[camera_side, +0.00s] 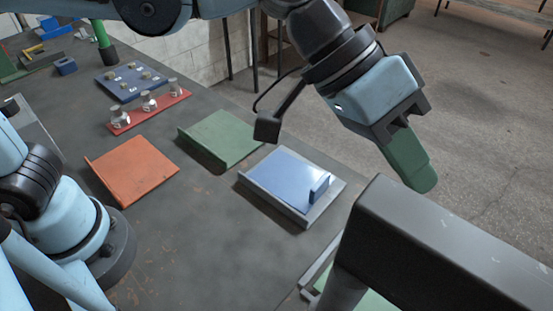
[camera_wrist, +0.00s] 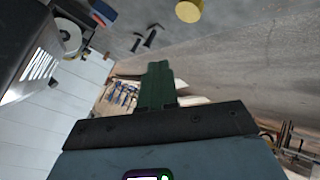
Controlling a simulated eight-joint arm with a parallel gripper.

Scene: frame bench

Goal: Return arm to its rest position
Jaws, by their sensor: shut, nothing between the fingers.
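My gripper (camera_side: 422,182) is raised at the right of the side view, with its green fingers together and nothing between them. It points down and to the right, apart from the table and above the near end of a dark beam. In the wrist view my gripper (camera_wrist: 158,68) shows its green fingers closed, with the room and floor beyond them. My arm reaches across the top of the side view from the left.
The dark table (camera_side: 215,245) holds an orange tray (camera_side: 132,170), a green tray (camera_side: 222,138) and a blue tray (camera_side: 285,180) with a small upright blue piece. A red strip (camera_side: 150,113) bears metal pieces. A dark beam (camera_side: 440,250) stands close below my gripper.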

